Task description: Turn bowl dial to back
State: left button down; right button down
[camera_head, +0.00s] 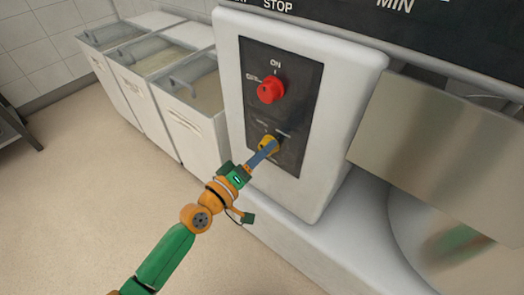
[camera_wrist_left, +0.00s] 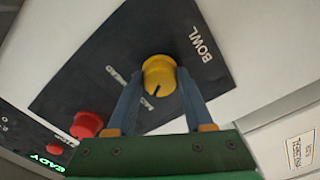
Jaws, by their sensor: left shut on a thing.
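The bowl dial is a yellow knob (camera_head: 266,141) low on the dark control panel, below the red knob. In the left wrist view the yellow dial (camera_wrist_left: 158,72) sits beside the word BOWL, with a short dark pointer line on its face. My left gripper (camera_head: 262,150) reaches the dial from the lower left in the head view. Its two blue-grey fingers (camera_wrist_left: 158,84) are shut on the dial, one on each side. The small labels around the dial are partly hidden by the fingers and too small to read surely. My right gripper is not in view.
A red knob (camera_head: 270,89) marked ON sits above the dial; it also shows in the left wrist view (camera_wrist_left: 86,124). A metal guard (camera_head: 435,150) and bowl stand at the right. White bins (camera_head: 190,125) stand at the left. Open floor (camera_head: 75,190) lies at lower left.

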pick_arm(q)
jog(key=shift+r+n, duration=0.25)
jog(key=shift+n, duration=0.05)
jog(key=c, duration=0.6)
grip_release()
jog(key=o, duration=0.3)
jog(key=v, duration=0.6)
jog(key=shift+s+a+f, duration=0.15)
jog(key=shift+s+f, duration=0.05)
jog(key=shift+s, duration=0.1)
